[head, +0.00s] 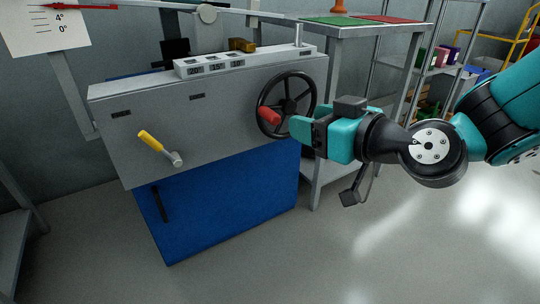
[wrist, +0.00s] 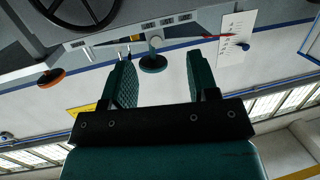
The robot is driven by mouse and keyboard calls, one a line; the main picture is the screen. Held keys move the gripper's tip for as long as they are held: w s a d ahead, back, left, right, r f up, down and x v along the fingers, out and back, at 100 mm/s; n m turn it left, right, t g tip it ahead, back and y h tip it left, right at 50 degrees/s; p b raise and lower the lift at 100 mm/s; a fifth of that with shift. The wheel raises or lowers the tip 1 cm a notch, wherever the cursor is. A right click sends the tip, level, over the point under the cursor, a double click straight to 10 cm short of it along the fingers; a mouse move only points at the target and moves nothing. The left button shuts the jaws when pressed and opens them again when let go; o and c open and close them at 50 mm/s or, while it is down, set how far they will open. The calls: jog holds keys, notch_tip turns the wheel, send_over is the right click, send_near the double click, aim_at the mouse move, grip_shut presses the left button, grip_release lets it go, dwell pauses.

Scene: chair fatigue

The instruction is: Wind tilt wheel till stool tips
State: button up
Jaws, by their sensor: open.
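The black spoked wheel (head: 272,88) is on the right part of the grey machine front, with a red knob (head: 268,116) on its rim. Part of the wheel (wrist: 42,28) shows at the top left of the wrist view. My gripper (head: 291,127) is beside the knob at the wheel's lower rim; whether they touch cannot be told. In the wrist view, my gripper (wrist: 160,75) is open, with no knob visible between its fingers. A card (head: 45,30) marked 4° and 0° has a red pointer (head: 80,6) near 4°. I cannot make out a stool.
A yellow-handled lever (head: 150,140) sticks out of the machine front (head: 215,125), left of the wheel. A blue panel (head: 220,210) is below. A grey table (head: 365,31) and a shelf (head: 432,70) stand behind right. The floor (head: 400,240) at lower right is clear.

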notch_tip(320, 180, down, 8)
jog(key=w+d+m+t+b, duration=0.1)
jog(key=w+d+t+b, duration=0.15)
jog(key=b, duration=0.25)
jog(key=h+p, duration=0.1)
jog(key=p, duration=0.5)
send_near(269, 115)
jog(key=w, duration=0.2)
jog(key=shift+t, duration=0.45)
jog(key=x, duration=0.2)
jog(key=f+p+x, duration=0.1)
jog(key=x, duration=0.5)
jog(key=shift+w+a+f, duration=0.1)
jog(key=shift+a+f, duration=0.2)
jog(key=shift+a, duration=0.05)
jog(key=shift+w+a, duration=0.35)
jog(key=shift+w, duration=0.25)
jog(key=shift+r, duration=0.1)
